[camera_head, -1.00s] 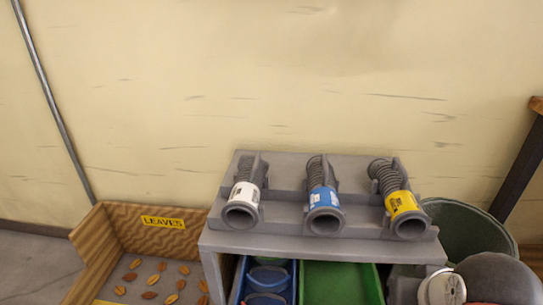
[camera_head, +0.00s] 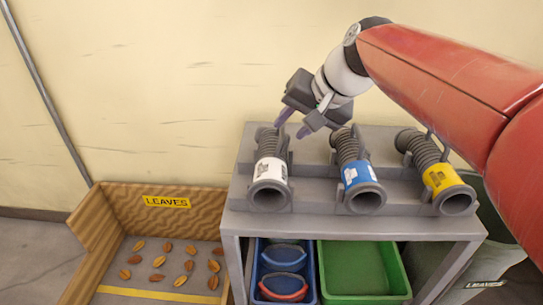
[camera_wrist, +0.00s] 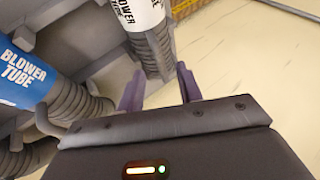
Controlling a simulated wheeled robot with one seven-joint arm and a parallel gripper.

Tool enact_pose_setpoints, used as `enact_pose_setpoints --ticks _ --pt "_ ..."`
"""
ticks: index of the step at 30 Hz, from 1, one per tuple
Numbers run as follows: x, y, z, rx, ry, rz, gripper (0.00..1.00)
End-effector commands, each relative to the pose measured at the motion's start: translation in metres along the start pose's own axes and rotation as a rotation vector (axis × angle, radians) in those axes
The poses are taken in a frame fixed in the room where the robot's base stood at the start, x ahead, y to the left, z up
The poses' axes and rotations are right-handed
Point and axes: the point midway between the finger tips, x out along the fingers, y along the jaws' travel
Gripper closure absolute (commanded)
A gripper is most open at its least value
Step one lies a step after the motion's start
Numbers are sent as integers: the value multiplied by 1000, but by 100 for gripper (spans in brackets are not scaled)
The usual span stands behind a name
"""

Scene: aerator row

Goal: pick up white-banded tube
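The white-banded tube (camera_head: 270,172) is a grey ribbed tube with a flared open end. It lies in the leftmost place of the grey rack (camera_head: 310,200). In the wrist view its white band (camera_wrist: 140,12) is at the top, and its ribbed part runs down towards the fingers. My gripper (camera_head: 293,124) is open and empty, above and behind the tube's ribbed far end. Its two purple fingers also show in the wrist view (camera_wrist: 160,88), apart from each other. I cannot tell the exact gap between fingers and tube.
A blue-banded tube (camera_head: 357,173) and a yellow-banded tube (camera_head: 441,180) lie to the right in the same rack. Below are a blue bin (camera_head: 262,268) and a green bin (camera_head: 360,270). A leaves box (camera_head: 85,222) stands left. The wall is close behind.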

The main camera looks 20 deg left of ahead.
Motion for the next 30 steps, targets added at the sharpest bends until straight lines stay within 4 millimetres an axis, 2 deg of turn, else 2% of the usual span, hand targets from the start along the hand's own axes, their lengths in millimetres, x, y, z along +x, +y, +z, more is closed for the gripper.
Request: enact_pose_setpoints --ticks 9,13,19,20,27,30 --pt "45 -1 -8 -1 -2 1 64" --pt "53 -1 -9 -1 1 2 64" --pt "53 -1 -9 -1 2 2 64" --pt "53 -1 -9 -1 2 2 66" --pt "53 -1 -9 -1 1 2 97" --pt "53 -1 -9 -1 1 2 100"
